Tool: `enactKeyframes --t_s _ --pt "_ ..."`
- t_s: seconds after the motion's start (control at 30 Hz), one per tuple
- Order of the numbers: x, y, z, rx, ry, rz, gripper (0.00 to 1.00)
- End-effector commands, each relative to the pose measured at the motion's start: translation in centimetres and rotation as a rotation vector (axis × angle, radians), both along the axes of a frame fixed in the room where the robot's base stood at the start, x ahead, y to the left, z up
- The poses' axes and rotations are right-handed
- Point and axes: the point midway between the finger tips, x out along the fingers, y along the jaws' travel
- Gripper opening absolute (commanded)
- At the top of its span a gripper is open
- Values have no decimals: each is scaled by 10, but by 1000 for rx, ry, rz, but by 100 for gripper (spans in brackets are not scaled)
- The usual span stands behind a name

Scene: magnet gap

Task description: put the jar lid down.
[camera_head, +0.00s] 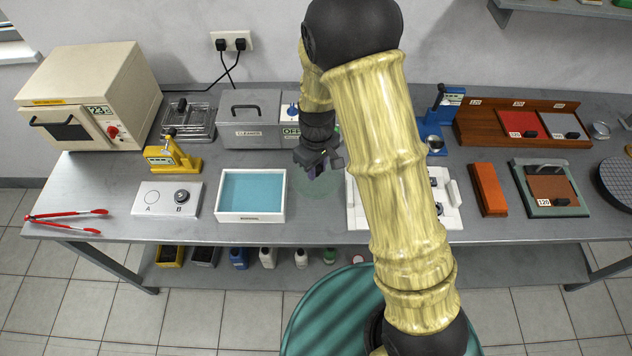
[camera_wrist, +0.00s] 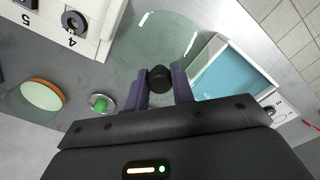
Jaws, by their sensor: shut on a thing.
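The jar lid looks like a clear, greenish glass disc with a black knob; its glass (camera_wrist: 150,42) and knob (camera_wrist: 160,77) show in the wrist view. In the head view the glass (camera_head: 314,187) shows faintly over the grey bench, right of the white tray. My gripper (camera_head: 317,170) is shut on the knob, its purple fingers on either side of it in the wrist view (camera_wrist: 161,88). The gripper hides part of the lid. I cannot tell whether the lid touches the bench.
The white-rimmed tray (camera_head: 222,218) with blue inside is close on the left. A white numbered block (camera_wrist: 90,38) stands close by, mostly behind my arm in the head view. An orange-rimmed round thing (camera_wrist: 42,95) and a small dish with green (camera_wrist: 100,104) stand nearby.

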Motion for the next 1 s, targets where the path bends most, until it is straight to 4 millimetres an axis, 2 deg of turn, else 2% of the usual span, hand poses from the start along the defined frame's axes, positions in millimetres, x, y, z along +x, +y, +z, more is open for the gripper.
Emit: enactKeyframes --t_s 0.53,0.83,1.0 --pt "0 0 -4 0 1 0 0" --pt "-1 -1 -47 -1 4 -1 0" --pt "0 0 -58 1 1 0 0"
